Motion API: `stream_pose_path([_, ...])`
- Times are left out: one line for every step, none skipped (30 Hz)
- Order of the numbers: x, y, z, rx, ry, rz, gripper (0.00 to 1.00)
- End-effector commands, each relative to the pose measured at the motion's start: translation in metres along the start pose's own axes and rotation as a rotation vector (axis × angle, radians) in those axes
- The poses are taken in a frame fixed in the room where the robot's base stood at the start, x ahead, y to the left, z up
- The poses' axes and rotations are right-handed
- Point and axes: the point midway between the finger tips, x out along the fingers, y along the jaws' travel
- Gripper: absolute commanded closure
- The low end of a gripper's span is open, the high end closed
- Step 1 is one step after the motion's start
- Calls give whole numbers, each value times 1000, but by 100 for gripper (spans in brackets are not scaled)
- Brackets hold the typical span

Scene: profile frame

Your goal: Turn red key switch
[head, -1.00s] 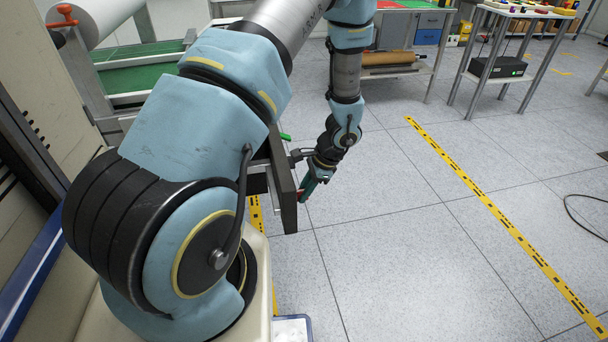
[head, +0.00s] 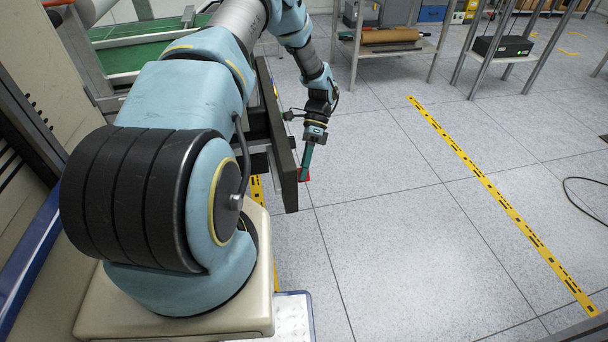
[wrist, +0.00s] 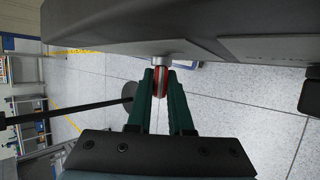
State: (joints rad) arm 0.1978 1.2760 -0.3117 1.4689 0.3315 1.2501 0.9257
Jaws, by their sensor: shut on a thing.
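The red key switch (wrist: 160,82) shows in the wrist view as a red knob on a short metal collar, standing out from the edge of a dark panel. My gripper (wrist: 160,77) has its two green fingers on either side of the knob and is shut on it. In the head view my gripper (head: 304,178) points down beside the dark panel (head: 282,160), and a bit of the red switch (head: 306,175) shows at the fingertips. The turn position of the switch cannot be told.
A grey shelf table (head: 385,45) with a brown roll stands at the back. A black box (head: 503,46) sits on another rack. Yellow-black tape (head: 490,190) crosses the floor. The floor right of the panel is clear.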

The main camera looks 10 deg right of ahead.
Motion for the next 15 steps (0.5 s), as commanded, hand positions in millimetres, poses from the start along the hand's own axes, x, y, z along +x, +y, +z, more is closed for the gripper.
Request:
stream_pose_path([3, -3, -1, 8, -1, 20, 100])
stream_pose_path([3, -3, -1, 13, 0, 31, 100])
stream_pose_path([3, -3, -1, 19, -1, 45, 100])
stream_pose_path([3, -3, -1, 22, -1, 54, 100])
stream_pose_path([2, -3, -1, 25, -2, 62, 100])
stream_pose_path([2, -2, -1, 30, -2, 70, 100])
stream_pose_path([2, -3, 0, 32, -2, 75, 100])
stream_pose_path([2, -2, 0, 34, -2, 80, 100])
stream_pose_path([2, -2, 0, 36, -3, 86, 100])
stream_pose_path([2, -2, 0, 37, -3, 90, 100])
stream_pose_path([2, -2, 0, 38, -3, 93, 100])
stream_pose_path([1, -2, 0, 39, -3, 95, 100])
stream_pose_path([1, -2, 0, 40, -3, 96, 100])
stream_pose_path([1, -2, 0, 40, -3, 97, 100])
stream_pose_path([1, -1, 0, 40, -3, 98, 100])
